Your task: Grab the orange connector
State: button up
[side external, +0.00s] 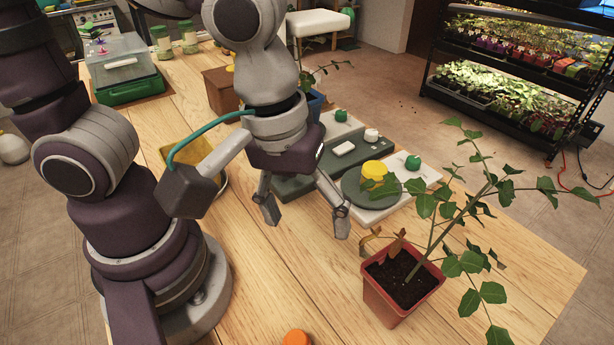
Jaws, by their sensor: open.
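An orange piece (297,337), which looks like the orange connector, lies on the table at the bottom edge of the side external view. The frame cuts off most of it, so its full shape is hidden. My gripper (306,220) points down over the middle of the table with its two fingers spread apart and nothing between them. It is apart from the orange piece, which lies nearer the camera.
A potted plant (397,307) in a reddish pot stands right of my gripper, its branches spreading wide. Behind the gripper are a dark green panel (297,186) and a dark disc (353,191) with a yellow knob (375,170). Bare wood lies between gripper and orange piece.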

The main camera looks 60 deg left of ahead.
aim_at(296, 340)
jog(key=s+d+f+n, duration=0.1)
jog(key=s+d+f+n+g, duration=0.1)
jog(key=s+d, duration=0.1)
jog(key=s+d+f+n+y, duration=0.1)
jog(key=s+d, duration=0.1)
jog(key=shift+f+n+g, duration=0.3)
jog(key=shift+f+g, duration=0.05)
jog(key=shift+g, duration=0.05)
jog(key=f, duration=1)
jog(key=shift+w+f, duration=0.25)
jog(key=c, duration=0.9)
